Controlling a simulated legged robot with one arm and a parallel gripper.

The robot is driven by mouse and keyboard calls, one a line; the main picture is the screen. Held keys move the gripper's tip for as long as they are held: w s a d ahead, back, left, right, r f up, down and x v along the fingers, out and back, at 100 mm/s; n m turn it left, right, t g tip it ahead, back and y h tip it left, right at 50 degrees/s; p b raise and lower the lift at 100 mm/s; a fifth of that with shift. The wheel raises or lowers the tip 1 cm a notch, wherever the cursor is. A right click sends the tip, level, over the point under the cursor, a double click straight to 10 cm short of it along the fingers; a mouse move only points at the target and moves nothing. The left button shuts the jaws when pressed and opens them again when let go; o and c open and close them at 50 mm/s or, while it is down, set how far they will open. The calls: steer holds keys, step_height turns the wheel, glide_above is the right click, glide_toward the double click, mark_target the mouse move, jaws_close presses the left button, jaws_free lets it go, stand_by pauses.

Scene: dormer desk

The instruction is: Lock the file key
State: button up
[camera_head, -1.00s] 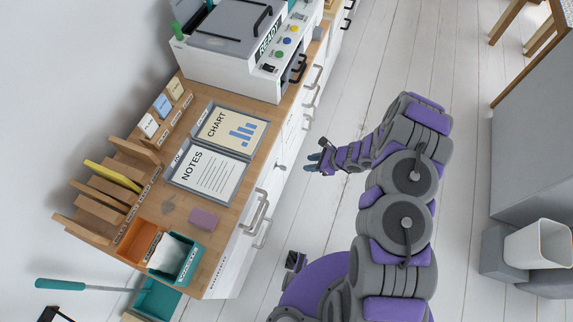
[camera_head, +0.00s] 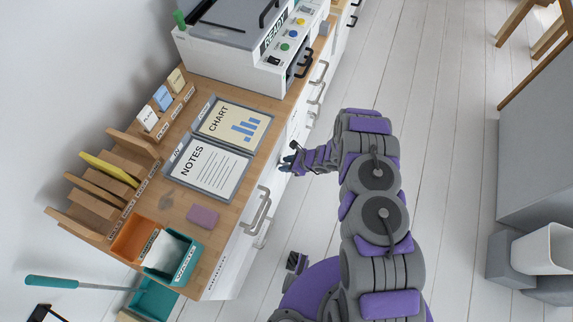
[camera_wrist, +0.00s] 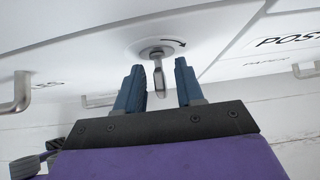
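The file key (camera_wrist: 158,76) sticks out of a round lock plate (camera_wrist: 160,51) on a white cabinet front in the wrist view. A curved black arrow is printed beside the plate. My gripper (camera_wrist: 158,82) has its two blue fingers apart, one on each side of the key, with a gap visible on both sides. In the head view my gripper (camera_head: 288,161) is close to the white drawer front below the desk's edge. The key cannot be made out there.
Metal handles (camera_wrist: 18,92) stick out on the cabinet front, and more handles (camera_head: 256,211) show in the head view. The wooden desktop (camera_head: 222,181) holds trays, file dividers and a grey machine. White floor (camera_head: 440,110) is open to the right.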

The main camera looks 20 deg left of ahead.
steer(key=shift+d, duration=0.1)
steer(key=shift+c, duration=0.5)
jaws_close()
steer(key=shift+w+m+g+p, duration=0.3)
steer(key=shift+m+g, duration=0.2)
steer(key=shift+g, duration=0.4)
steer(key=shift+w+f+m+g+y+b, duration=0.1)
steer(key=shift+m+g+y+b, duration=0.1)
steer(key=shift+m+g, duration=0.5)
steer(key=shift+w+m+g+y+b, duration=0.1)
steer(key=shift+m+g+y, duration=0.15)
steer(key=shift+g, duration=0.85)
steer(key=shift+w, duration=0.1)
